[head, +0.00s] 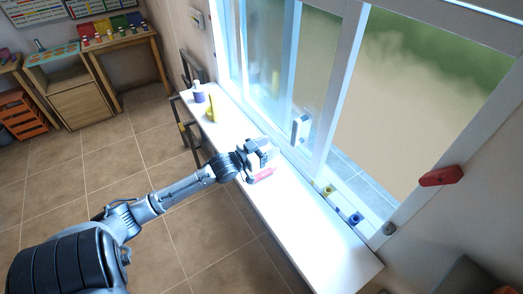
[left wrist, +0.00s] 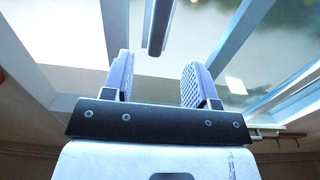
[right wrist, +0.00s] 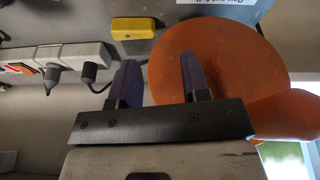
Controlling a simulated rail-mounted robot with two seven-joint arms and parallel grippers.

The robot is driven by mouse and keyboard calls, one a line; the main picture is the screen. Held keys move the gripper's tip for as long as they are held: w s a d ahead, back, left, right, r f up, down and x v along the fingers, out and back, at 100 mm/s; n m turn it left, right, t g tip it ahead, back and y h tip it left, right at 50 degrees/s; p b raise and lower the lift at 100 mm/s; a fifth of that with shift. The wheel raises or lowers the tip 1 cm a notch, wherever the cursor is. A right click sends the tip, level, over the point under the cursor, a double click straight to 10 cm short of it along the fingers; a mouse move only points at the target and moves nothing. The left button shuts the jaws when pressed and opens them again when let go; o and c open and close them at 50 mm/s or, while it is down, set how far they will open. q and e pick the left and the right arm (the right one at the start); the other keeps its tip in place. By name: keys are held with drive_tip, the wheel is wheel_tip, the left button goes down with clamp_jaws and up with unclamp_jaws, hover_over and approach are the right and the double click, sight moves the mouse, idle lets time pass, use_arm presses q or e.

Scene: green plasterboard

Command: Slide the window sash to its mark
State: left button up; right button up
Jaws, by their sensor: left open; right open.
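The window sash (head: 345,75) is a pale frame with glass, and there is open space to its right in the head view. A grey-white upright handle (head: 300,128) is on the sash's frame. My left gripper (head: 270,150) is open above the white sill, near and below the handle, apart from it. In the left wrist view the handle bar (left wrist: 160,25) stands beyond the gap between the open fingers (left wrist: 158,80). My right gripper (right wrist: 157,78) is open and empty in the right wrist view, out of the head view. I cannot pick out the mark for certain.
A red block (head: 441,176) is on the right window frame. A red item (head: 262,174) lies by my left gripper. Yellow (head: 329,190) and blue (head: 355,218) pieces sit on the lower track. A large orange round object (right wrist: 215,70) is before my right gripper.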

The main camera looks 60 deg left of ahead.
use_arm(q)
drive_tip(key=shift+s, duration=1.25)
drive_tip(key=shift+d+r, duration=0.1)
